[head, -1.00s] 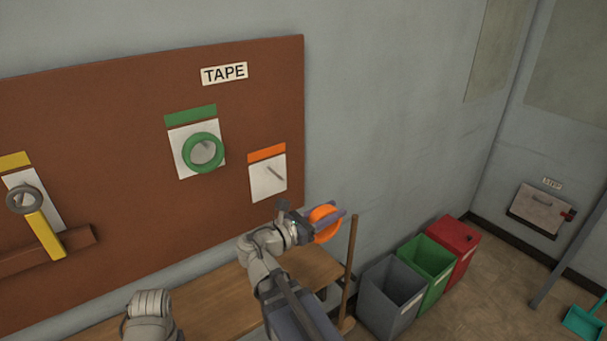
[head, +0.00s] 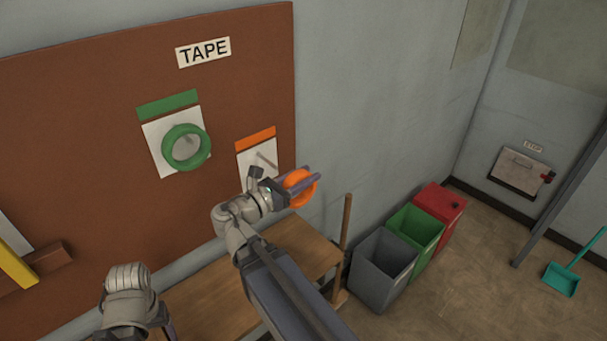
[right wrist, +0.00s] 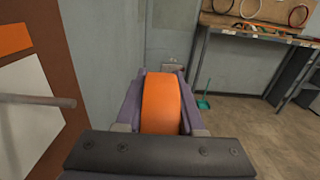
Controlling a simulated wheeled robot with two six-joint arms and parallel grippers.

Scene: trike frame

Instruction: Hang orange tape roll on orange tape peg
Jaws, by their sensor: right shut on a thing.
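The orange tape roll (head: 300,188) is held between the fingers of my right gripper (head: 303,183), which is shut on it. In the right wrist view the roll (right wrist: 161,104) stands edge-on between the fingers. The orange tape peg (head: 266,161) is a thin grey rod sticking out of the white card under an orange strip. In the right wrist view the peg (right wrist: 38,100) is left of the roll, apart from it, and its tip points toward the gripper. Part of my left arm shows at the lower left; its gripper does not show.
A green tape roll (head: 168,152) hangs on the brown board (head: 80,120) to the left. A wooden bench (head: 300,243) is below. Grey (head: 383,265), green (head: 416,228) and red (head: 440,205) bins stand at the right. A wooden pole (head: 346,240) is beside the bench.

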